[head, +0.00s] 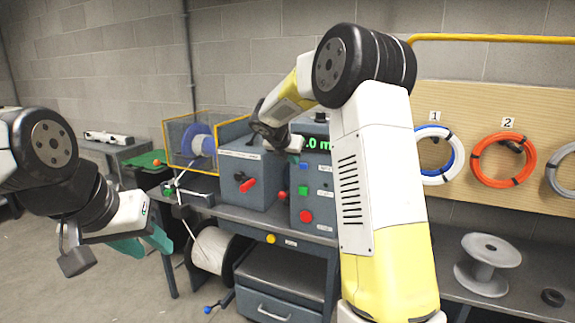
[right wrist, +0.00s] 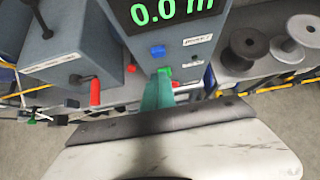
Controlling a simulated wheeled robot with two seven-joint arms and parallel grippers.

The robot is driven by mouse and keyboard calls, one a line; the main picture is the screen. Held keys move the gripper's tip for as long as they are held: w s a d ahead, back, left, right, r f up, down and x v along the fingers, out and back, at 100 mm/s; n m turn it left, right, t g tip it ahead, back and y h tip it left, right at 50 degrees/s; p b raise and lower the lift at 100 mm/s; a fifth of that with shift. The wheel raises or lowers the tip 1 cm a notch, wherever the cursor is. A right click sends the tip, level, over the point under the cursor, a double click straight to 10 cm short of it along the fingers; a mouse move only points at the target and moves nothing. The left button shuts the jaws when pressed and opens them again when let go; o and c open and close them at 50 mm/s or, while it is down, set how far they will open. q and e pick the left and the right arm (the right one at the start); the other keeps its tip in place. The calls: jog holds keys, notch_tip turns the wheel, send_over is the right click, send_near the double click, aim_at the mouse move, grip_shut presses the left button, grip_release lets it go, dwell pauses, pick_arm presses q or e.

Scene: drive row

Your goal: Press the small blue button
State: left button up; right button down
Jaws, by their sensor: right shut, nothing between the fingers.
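The small blue button (head: 304,167) is on the front of the grey panel box, above a green button (head: 303,190) and a red button (head: 306,215). In the right wrist view the blue button (right wrist: 158,52) shows just beyond the fingertips, below the display. My right gripper (head: 293,157) is shut and empty in front of the box; its teal fingers (right wrist: 161,82) point toward the buttons and partly cover the green one (right wrist: 164,72). I cannot tell whether they touch the panel. My left gripper (head: 145,244) is open and empty at the left, away from the bench.
The display (head: 318,143) reads 0.0 m. A grey box with a red-handled lever (head: 248,184) stands left of the panel. A yellow button (head: 271,239) is on the bench edge. Coiled cables (head: 503,160) hang at right; an empty spool (head: 487,264) stands below.

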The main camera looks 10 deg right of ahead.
jog(key=v, duration=0.5)
jog(key=shift+a, duration=0.1)
dwell(0.3)
